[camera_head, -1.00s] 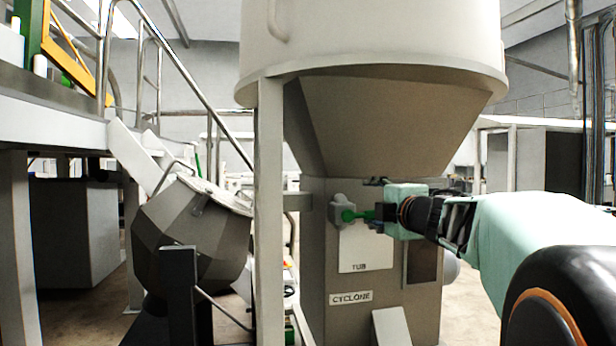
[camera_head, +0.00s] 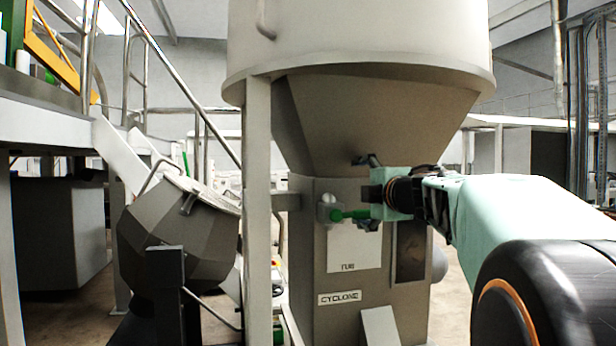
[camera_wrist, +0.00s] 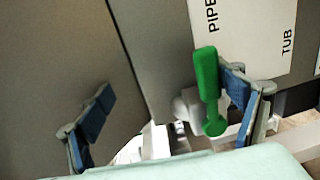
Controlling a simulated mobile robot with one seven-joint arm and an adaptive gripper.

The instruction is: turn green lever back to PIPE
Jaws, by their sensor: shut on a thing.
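The green lever (camera_head: 350,214) points sideways to the right from its grey mount (camera_head: 328,209) on the cyclone box. In the wrist view the lever (camera_wrist: 207,85) ends near the word PIPE on the white plate (camera_wrist: 257,35); TUB is farther right. My gripper (camera_head: 368,194) is at the lever's free end. In the wrist view my gripper (camera_wrist: 168,103) has its right blue pad close beside the lever, as if touching. The left finger shows well apart from the lever, so the hold on the lever is hard to see.
The cyclone hopper (camera_head: 375,115) stands over the lever, with a grey post (camera_head: 258,200) left of it. A dark faceted drum (camera_head: 175,245) is at the left. A dark opening (camera_head: 411,250) is right of the plate.

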